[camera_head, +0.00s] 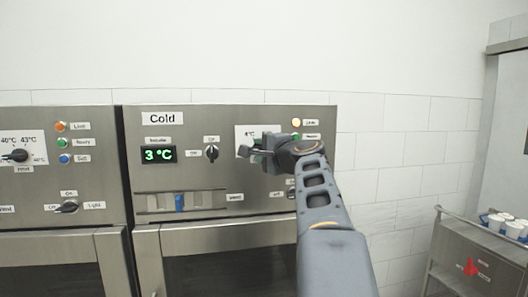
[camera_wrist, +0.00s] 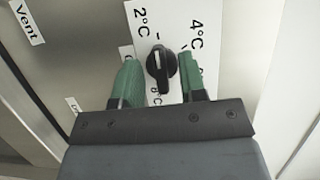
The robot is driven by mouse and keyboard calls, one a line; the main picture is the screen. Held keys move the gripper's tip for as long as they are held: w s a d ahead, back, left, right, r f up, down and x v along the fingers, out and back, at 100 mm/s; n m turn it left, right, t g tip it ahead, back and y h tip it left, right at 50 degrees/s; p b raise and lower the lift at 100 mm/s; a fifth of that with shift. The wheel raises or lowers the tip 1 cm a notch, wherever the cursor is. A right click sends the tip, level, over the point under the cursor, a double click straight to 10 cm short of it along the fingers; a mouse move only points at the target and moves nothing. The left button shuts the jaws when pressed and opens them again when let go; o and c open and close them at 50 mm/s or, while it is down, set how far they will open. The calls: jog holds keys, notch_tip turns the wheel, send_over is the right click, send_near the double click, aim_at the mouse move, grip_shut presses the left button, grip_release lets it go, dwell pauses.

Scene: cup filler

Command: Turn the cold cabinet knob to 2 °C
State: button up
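The cold cabinet knob (camera_wrist: 161,68) is black with a white pointer line, on a white dial plate (camera_wrist: 182,15). In the wrist view the pointer aims upward, between the 2 °C and 4 °C labels. An 8 °C label below is partly hidden. My gripper (camera_wrist: 157,58) is open, with a green finger on each side of the knob and visible gaps to both. I cannot tell how deep the fingers reach. In the head view my gripper (camera_head: 250,150) covers the knob. The cold cabinet's display (camera_head: 158,155) reads 3 °C.
A second cabinet panel (camera_head: 92,180) stands at the left. A cart (camera_head: 470,268) with white cups is at the lower right.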

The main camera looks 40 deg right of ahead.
jog(key=s+b, duration=0.4)
jog(key=s, duration=0.9)
jog(key=shift+s+a, duration=0.4)
